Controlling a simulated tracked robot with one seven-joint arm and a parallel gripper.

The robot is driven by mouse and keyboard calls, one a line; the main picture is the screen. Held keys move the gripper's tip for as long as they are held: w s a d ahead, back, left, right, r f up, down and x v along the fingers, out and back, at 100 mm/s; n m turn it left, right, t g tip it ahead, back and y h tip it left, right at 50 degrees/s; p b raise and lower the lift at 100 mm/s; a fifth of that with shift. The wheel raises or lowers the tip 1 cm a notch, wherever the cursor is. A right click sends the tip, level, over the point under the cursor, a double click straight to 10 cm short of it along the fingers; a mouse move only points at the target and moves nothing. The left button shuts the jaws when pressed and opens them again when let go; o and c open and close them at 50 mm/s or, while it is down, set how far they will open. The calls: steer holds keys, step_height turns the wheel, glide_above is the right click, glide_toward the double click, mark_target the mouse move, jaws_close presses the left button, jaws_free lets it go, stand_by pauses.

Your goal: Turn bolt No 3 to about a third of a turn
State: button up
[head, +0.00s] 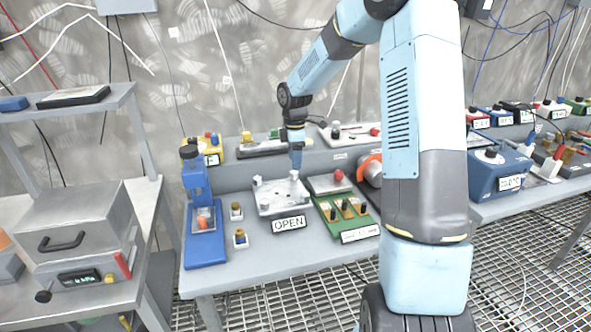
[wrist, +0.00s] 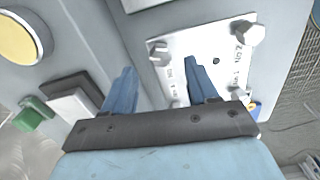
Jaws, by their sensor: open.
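A pale metal plate (head: 280,196) with bolts at its corners lies on the bench behind an OPEN sign (head: 289,223). My gripper (head: 296,172) points down at its far right corner in the head view. In the wrist view my gripper (wrist: 158,78) is open, with two blue fingers apart and nothing between them. The plate (wrist: 215,60) lies beyond the right finger. One bolt (wrist: 249,34) is at its upper right, another (wrist: 157,50) at its left, and another (wrist: 240,93) beside the right finger. Label No 2 is readable; I cannot tell which bolt is No 3.
A blue press-like device (head: 198,205) stands left of the plate. A green board (head: 346,212) with several terminals lies right of it, near an orange-and-dark round part (head: 369,168). A raised shelf (head: 225,172) with more devices runs behind. The bench's front strip is clear.

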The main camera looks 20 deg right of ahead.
mark_target(295, 172)
steer(key=shift+f, duration=2.3)
steer(key=shift+c, duration=0.2)
steer(key=c, duration=0.9)
steer(key=shift+d, duration=0.25)
steer(key=shift+c, duration=0.6)
steer(key=shift+a, duration=0.2)
